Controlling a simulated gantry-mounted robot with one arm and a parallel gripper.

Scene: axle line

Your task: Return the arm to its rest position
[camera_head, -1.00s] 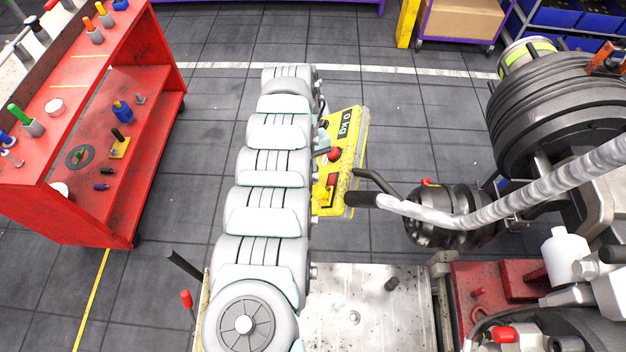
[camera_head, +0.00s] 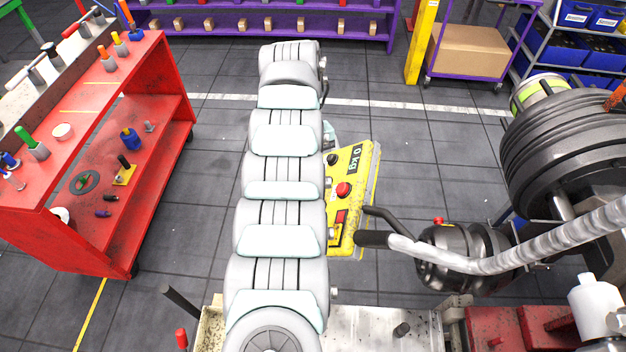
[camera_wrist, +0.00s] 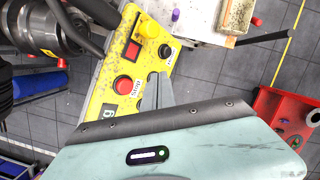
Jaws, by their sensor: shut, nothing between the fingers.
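My arm (camera_head: 280,170) runs from the bottom of the head view up the middle, over the floor. My gripper (camera_wrist: 158,90) shows in the wrist view as two grey fingers close together with nothing between them. The fingers lie over the edge of a yellow control panel in that view; I cannot tell whether they touch it. In the head view the gripper is mostly hidden behind my arm.
The yellow panel (camera_head: 358,175), with a red button and a 0 kg label, is right of my arm. A black-gripped handle (camera_head: 372,239) is beside it. A red tool cart (camera_head: 150,170) stands left. Purple shelves (camera_head: 260,24) and a box trolley (camera_head: 465,50) are behind. Floor between is clear.

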